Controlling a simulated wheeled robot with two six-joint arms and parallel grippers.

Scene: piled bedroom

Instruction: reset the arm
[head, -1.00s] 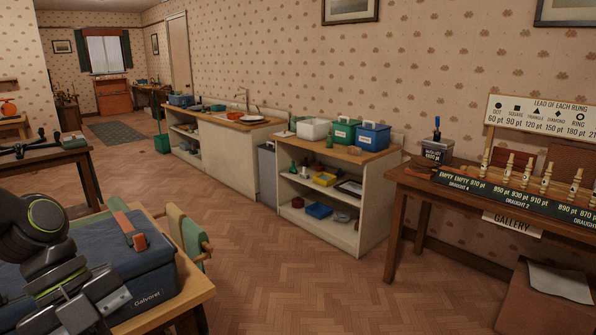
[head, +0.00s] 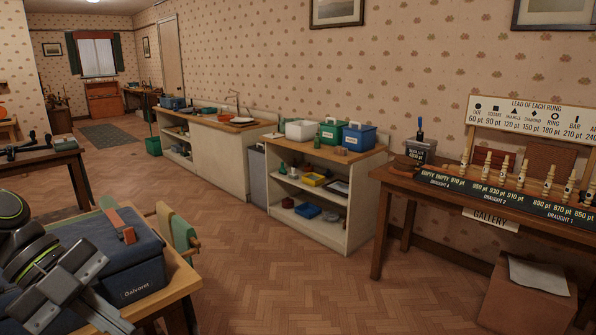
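In the head view my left arm comes in at the lower left, in front of the dark blue "Galvoret" case (head: 142,283) on a wooden table. Its grey gripper (head: 105,315) points down and right beside the case. The fingertips run toward the bottom edge, and I cannot see clearly whether they are apart. I see nothing held in it. My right arm and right gripper are not in view.
A green cloth on a rail (head: 181,228) hangs at the table's right end. A white shelf unit (head: 352,206) holds bins. The parquet floor (head: 260,290) between is clear.

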